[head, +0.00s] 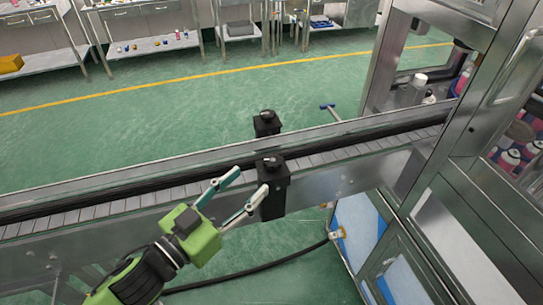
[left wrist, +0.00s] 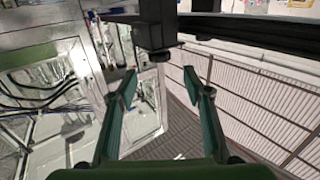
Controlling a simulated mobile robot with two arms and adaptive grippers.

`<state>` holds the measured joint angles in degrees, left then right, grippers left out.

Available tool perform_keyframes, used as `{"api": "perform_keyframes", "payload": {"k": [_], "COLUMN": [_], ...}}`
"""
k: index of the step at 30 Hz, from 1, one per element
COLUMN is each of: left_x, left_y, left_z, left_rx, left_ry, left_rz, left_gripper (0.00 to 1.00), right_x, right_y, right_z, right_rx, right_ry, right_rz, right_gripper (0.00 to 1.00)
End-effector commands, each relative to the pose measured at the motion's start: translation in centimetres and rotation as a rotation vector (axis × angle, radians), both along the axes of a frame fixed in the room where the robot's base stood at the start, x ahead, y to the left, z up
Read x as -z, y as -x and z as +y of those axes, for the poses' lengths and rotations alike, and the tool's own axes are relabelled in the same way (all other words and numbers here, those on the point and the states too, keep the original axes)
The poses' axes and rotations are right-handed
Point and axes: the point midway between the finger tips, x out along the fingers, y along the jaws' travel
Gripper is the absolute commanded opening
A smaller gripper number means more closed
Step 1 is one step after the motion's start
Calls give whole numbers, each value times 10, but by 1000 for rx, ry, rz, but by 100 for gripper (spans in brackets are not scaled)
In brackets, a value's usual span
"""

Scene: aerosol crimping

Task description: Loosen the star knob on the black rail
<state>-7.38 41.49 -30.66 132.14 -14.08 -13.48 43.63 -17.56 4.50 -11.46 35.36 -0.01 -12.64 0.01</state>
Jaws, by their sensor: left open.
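A black block (head: 273,190) with a dark knob (head: 270,161) on top is mounted on the near side of the conveyor. The knob's star shape is too small to make out. A black rail (head: 130,194) runs along the conveyor behind it. My left gripper (head: 249,182) is open, its teal fingers just left of the block, their tips close to it; contact cannot be told. In the left wrist view, the open fingers (left wrist: 169,88) have empty space between the tips, and a black bracket (left wrist: 151,22) with a dark rounded end lies just beyond them. My right gripper is not in view.
A second black block (head: 267,123) stands on the conveyor's far side. A metal-framed machine (head: 463,150) closes off the right. A dark cable (head: 262,267) crosses the green floor below. Benches with small items stand far back.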

Motion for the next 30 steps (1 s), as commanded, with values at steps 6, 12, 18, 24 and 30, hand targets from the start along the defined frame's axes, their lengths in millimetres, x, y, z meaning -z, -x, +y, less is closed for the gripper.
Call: {"api": "perform_keyframes", "payload": {"k": [6,12,18,24,30], "left_x": [-5,-4,-1,0,0], "left_y": [-32,-58,-72,-74,-74], "left_z": [-25,-47,-58,-60,-60], "left_rx": [1,2,2,2,2], "left_ry": [2,1,2,1,2], "left_rz": [-2,-2,0,2,1], "left_gripper": [45,45,45,45,30], "right_x": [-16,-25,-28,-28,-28], "right_y": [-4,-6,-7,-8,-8], "right_z": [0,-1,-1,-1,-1], "right_rx": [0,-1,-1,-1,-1], "right_ry": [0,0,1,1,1], "right_rz": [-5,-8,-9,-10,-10], "right_gripper": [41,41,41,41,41]}}
